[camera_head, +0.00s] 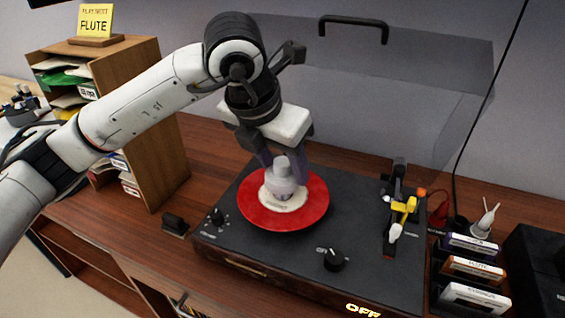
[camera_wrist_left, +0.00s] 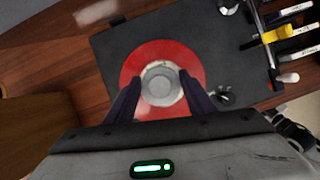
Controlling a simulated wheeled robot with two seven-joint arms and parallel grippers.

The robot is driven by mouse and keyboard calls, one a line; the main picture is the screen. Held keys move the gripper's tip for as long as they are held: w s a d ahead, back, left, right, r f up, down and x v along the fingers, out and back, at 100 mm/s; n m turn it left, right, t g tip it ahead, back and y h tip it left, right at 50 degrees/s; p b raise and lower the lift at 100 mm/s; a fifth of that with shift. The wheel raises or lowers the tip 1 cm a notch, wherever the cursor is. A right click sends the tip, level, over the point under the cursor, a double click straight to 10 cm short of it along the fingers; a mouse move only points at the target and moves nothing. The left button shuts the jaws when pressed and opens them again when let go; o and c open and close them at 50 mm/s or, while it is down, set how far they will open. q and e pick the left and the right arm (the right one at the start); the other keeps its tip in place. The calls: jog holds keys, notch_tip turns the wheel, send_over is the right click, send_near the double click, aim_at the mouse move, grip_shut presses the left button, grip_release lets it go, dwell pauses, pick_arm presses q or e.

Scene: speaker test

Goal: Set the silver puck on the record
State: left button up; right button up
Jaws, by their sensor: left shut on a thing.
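The silver puck (camera_head: 281,178) is a pale grey stepped knob standing upright over the middle of the red record (camera_head: 313,205). The record lies on the black turntable (camera_head: 250,255). My left gripper (camera_head: 281,172) reaches down from above and is shut on the puck, with a finger on either side. In the left wrist view the puck (camera_wrist_left: 160,88) sits between the two dark fingers, centred over the record's pale label (camera_wrist_left: 160,110). I cannot tell if the puck touches the label. My right gripper is not in view.
The yellow-tipped tonearm (camera_head: 402,208) stands right of the record, clear of it. A clear raised lid (camera_head: 380,80) rises behind. A wooden paper rack (camera_head: 140,120) is at left, and cartridge boxes (camera_head: 472,268) are at right. A black knob (camera_head: 334,259) is at the turntable's front.

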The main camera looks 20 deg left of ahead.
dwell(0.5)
pick_arm(q)
jog(key=shift+f+b, duration=0.1)
jog(key=shift+b, duration=0.55)
dwell(0.5)
jog(key=shift+f+b, duration=1.15)
jog(key=shift+f, duration=0.1)
dwell(0.5)
jog(key=o, duration=1.7)
jog(key=shift+r, duration=0.1)
jog(key=shift+r+p, duration=1.45)
jog(key=shift+r, duration=1)
